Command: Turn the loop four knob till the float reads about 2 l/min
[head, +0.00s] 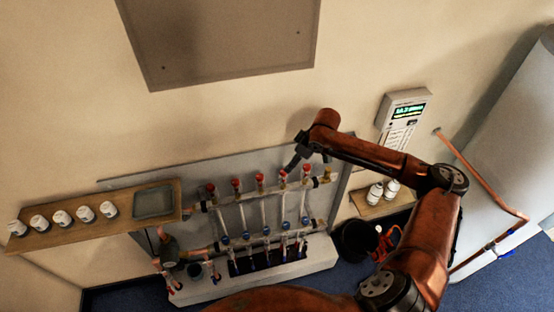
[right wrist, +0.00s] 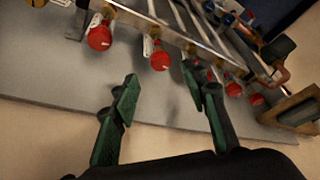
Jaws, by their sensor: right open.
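The manifold has a row of red knobs along its upper bar. Counted from the left in the head view, the fourth red knob (head: 283,173) is the likely loop four knob; its number is not readable. In the right wrist view this knob (right wrist: 160,61) lies ahead of the gap between my fingertips, apart from them. My right gripper (head: 295,161) is open and empty, close above the knob; its dark green fingers show in the right wrist view (right wrist: 160,82). The clear flow tubes (head: 286,208) hang below the knobs; their floats are too small to read. My left gripper is not in view.
A neighbouring red knob (right wrist: 99,38) is close on the left in the right wrist view. A wooden shelf (head: 75,226) with white pots stands left of the manifold. A wall controller (head: 403,115) and a dark bucket (head: 355,240) are to the right.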

